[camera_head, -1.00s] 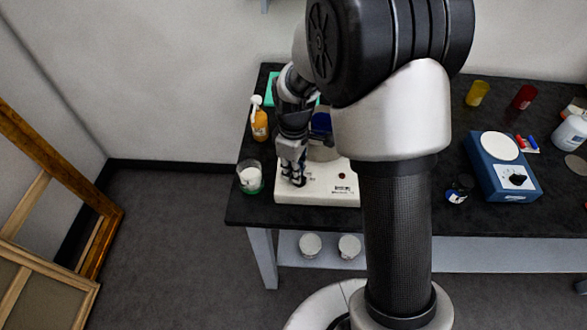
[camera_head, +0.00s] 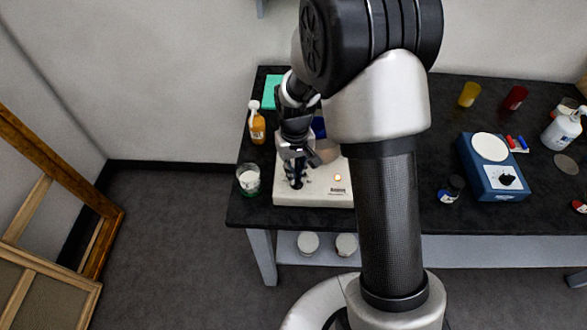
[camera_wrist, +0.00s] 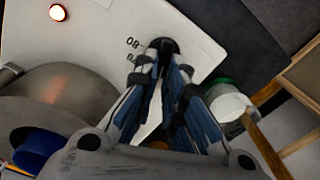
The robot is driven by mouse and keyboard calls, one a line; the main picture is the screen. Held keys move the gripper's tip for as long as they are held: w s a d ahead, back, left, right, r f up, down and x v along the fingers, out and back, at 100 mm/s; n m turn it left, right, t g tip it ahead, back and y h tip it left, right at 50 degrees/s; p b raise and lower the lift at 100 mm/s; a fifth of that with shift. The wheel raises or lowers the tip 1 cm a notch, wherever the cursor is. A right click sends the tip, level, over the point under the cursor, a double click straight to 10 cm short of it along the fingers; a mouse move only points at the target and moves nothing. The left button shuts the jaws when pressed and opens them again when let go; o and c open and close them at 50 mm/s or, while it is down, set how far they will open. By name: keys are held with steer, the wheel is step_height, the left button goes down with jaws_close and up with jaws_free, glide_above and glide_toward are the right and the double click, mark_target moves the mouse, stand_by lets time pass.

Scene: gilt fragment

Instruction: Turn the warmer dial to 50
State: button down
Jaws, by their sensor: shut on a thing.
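The white warmer (camera_head: 318,197) stands on the near left of the dark bench, with its top partly hidden by my arm. Its round lamp (camera_head: 338,177) is lit, and it glows in the wrist view too (camera_wrist: 58,12). My gripper (camera_head: 297,183) points down at the left part of the warmer. In the wrist view its fingertips (camera_wrist: 163,62) are closed around the small black dial (camera_wrist: 165,44). Printed figures beside the dial appear upside down, one like 80. The dial's pointer is hidden, so its setting cannot be read. A metal bowl (camera_wrist: 75,95) sits on the warmer.
A glass jar (camera_head: 248,180) stands just left of the warmer, with an orange bottle (camera_head: 257,125) behind it. A dark small jar (camera_head: 452,190) and a blue device (camera_head: 498,180) with a white plate stand to the right. The bench's front edge is close.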

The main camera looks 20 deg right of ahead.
steer(key=shift+d+m, duration=0.1)
steer(key=shift+m, duration=0.4)
steer(key=c, duration=1.7)
jaws_free()
steer(key=shift+r, duration=6)
